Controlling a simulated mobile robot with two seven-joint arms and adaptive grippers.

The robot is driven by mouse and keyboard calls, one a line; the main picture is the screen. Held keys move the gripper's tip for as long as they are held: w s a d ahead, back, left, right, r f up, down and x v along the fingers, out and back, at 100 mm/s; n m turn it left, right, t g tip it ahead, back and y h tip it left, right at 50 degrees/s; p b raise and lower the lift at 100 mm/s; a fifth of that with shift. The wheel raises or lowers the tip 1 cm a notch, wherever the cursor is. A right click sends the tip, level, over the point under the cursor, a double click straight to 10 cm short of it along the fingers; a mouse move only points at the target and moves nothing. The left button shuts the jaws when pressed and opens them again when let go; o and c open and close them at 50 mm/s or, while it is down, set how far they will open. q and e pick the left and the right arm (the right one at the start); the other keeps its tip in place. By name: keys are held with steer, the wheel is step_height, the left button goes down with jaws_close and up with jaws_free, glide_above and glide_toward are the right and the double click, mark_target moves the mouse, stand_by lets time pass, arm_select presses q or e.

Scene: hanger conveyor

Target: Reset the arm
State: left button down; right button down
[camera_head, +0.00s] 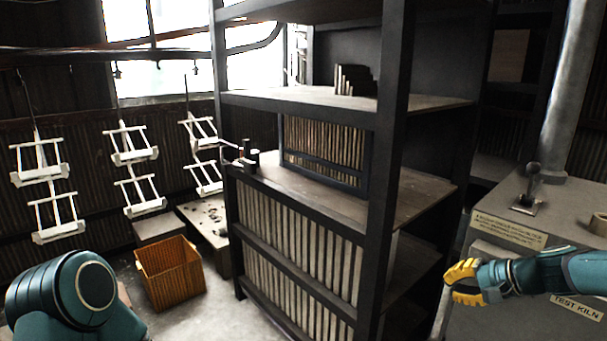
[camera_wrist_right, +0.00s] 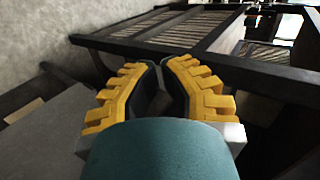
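My right gripper (camera_head: 447,284) is at the lower right in the head view, at the end of a teal arm that comes in from the right edge. Its yellow fingers are in front of the grey kiln cabinet (camera_head: 522,228), near its left side. In the right wrist view the two yellow fingers (camera_wrist_right: 162,72) curve toward each other, with a gap between the tips and nothing visible held. My left arm shows only as a teal link at the lower left in the head view. The left gripper is out of view.
A dark shelf rack (camera_head: 388,140) fills the middle, close to the right gripper's left. An orange crate (camera_head: 170,274) stands on the floor at left. White hangers (camera_head: 133,157) hang from an overhead rail behind it. A lever (camera_head: 531,186) stands on the kiln cabinet.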

steer(key=s+a+f+g+h, duration=0.1)
steer(key=a+f+g, duration=0.3)
steer(key=f, duration=0.8)
steer(key=s+a+f+n+g+h, duration=0.1)
steer(key=s+a+f+n, duration=0.3)
steer(key=s+a+f, duration=0.5)
steer(key=s+a+f+n+h, duration=0.1)
steer(key=s+a+f+n, duration=0.2)
steer(key=s+a+f, duration=0.6)
step_height(320, 180, down, 4)
steer(key=shift+s+r+n+g+h, duration=0.1)
steer(key=shift+s+n+g+h, duration=0.1)
steer(key=shift+n+g+h, duration=0.15)
